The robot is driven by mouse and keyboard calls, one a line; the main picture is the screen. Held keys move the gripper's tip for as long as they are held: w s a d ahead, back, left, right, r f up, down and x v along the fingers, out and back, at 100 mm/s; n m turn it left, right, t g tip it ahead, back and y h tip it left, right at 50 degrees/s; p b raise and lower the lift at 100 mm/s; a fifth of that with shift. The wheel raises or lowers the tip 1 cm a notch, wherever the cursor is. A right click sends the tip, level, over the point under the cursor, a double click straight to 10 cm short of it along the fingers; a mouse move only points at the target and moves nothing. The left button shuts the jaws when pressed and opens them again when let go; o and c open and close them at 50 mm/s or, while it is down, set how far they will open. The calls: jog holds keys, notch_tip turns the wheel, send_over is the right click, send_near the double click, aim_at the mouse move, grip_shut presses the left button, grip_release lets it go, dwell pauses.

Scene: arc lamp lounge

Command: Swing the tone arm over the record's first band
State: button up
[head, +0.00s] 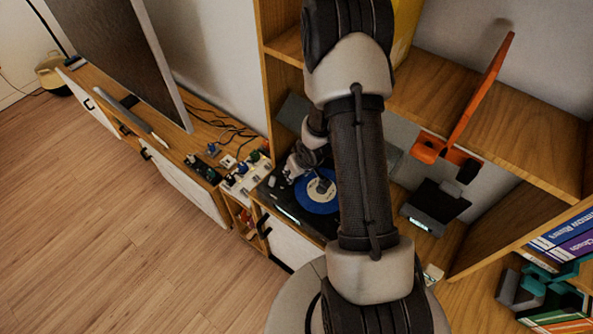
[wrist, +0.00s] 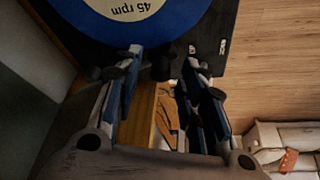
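The blue record (head: 318,205) lies on a dark turntable (head: 284,207) in the lower shelf, partly hidden by my arm. In the head view my gripper (head: 296,167) is at the turntable's back left. The tone arm is not clearly visible.
Shelf uprights and boards surround the turntable. A low cabinet (head: 175,150) with small devices (head: 240,172) and cables runs left, under a large screen (head: 120,50). An orange stand (head: 470,110) and a dark device (head: 436,206) are to the right. The wooden floor (head: 80,220) is clear.

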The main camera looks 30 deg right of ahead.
jog(key=v, duration=1.2)
dwell(0.3)
